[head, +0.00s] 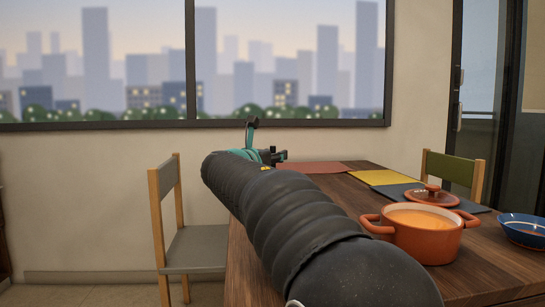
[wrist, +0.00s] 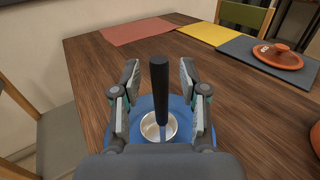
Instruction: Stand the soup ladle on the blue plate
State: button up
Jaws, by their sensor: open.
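The soup ladle (wrist: 159,85) stands about upright in the wrist view, with a black handle and a round pale metal bowl (wrist: 153,128). Its bowl appears to rest on the blue plate (wrist: 182,103), which is partly hidden by my gripper. My gripper (wrist: 159,78) is open, with one finger on each side of the handle and a visible gap on both sides. In the head view my gripper (head: 252,145) is small at the far end of my arm, and the ladle and plate are hidden behind the arm.
An orange pot of soup (head: 425,243) stands on the wooden table (head: 345,192) at right, near a blue bowl (head: 522,232). Its lid (head: 431,197) lies on a dark mat (wrist: 240,47). Yellow (head: 385,177) and red mats (head: 310,168) lie farther back. Chairs (head: 195,248) flank the table.

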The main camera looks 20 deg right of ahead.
jog(key=v, duration=1.2)
